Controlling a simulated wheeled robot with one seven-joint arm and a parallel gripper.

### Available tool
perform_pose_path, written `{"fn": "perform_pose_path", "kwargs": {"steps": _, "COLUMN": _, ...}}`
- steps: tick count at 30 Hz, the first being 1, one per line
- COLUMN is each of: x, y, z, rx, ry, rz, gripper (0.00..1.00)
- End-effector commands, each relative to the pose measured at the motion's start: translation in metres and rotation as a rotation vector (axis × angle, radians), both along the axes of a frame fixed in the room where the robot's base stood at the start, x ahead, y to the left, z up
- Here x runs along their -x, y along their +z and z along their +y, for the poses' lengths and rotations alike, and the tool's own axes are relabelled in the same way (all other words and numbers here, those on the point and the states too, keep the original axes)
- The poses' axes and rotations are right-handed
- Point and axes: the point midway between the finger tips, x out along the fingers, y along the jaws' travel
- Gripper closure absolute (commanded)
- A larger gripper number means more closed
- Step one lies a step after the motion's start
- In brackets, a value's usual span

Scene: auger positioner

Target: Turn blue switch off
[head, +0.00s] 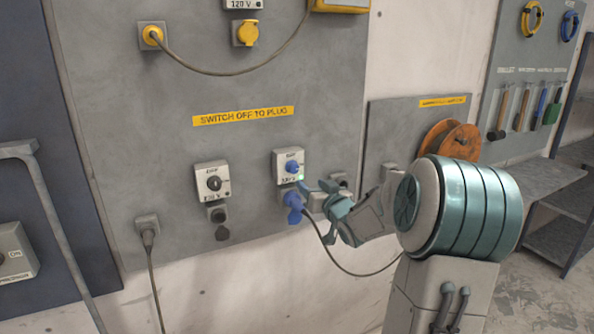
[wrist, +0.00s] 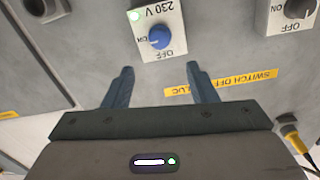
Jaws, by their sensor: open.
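The blue switch (head: 291,167) is a round blue knob on a white 230 V plate on the grey wall panel, with a green light lit beside it. In the wrist view the blue knob (wrist: 158,37) appears upside down, beyond the fingertips and roughly centred between them, with ON and OFF marks around it. My gripper (head: 328,193) is just right of and slightly below the switch in the head view. In the wrist view its two fingers (wrist: 160,73) are spread apart with nothing between them. They look apart from the knob.
A blue plug (head: 294,203) with a grey cable sits in the socket below the switch. A black-knobbed switch (head: 214,183) is to its left. A yellow "SWITCH OFF TO PLUG" label (head: 243,116) is above. An orange cable reel (head: 449,140) is behind my arm.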

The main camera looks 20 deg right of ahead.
Motion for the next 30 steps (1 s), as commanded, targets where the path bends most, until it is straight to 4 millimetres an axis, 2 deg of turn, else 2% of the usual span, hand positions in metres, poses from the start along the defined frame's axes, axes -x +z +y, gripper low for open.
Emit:
{"fn": "perform_pose_path", "kwargs": {"steps": 3, "x": -0.022, "y": 0.001, "z": 0.001, "rx": -0.002, "ry": 0.002, "rz": 0.000, "gripper": 0.48}}
{"fn": "perform_pose_path", "kwargs": {"steps": 15, "x": -0.088, "y": 0.002, "z": 0.000, "rx": -0.002, "ry": 0.000, "rz": 0.001, "gripper": 0.48}}
{"fn": "perform_pose_path", "kwargs": {"steps": 21, "x": -0.105, "y": 0.001, "z": 0.000, "rx": 0.000, "ry": -0.001, "rz": 0.002, "gripper": 0.48}}
{"fn": "perform_pose_path", "kwargs": {"steps": 30, "x": -0.110, "y": 0.000, "z": 0.000, "rx": 0.001, "ry": -0.001, "rz": 0.002, "gripper": 0.48}}
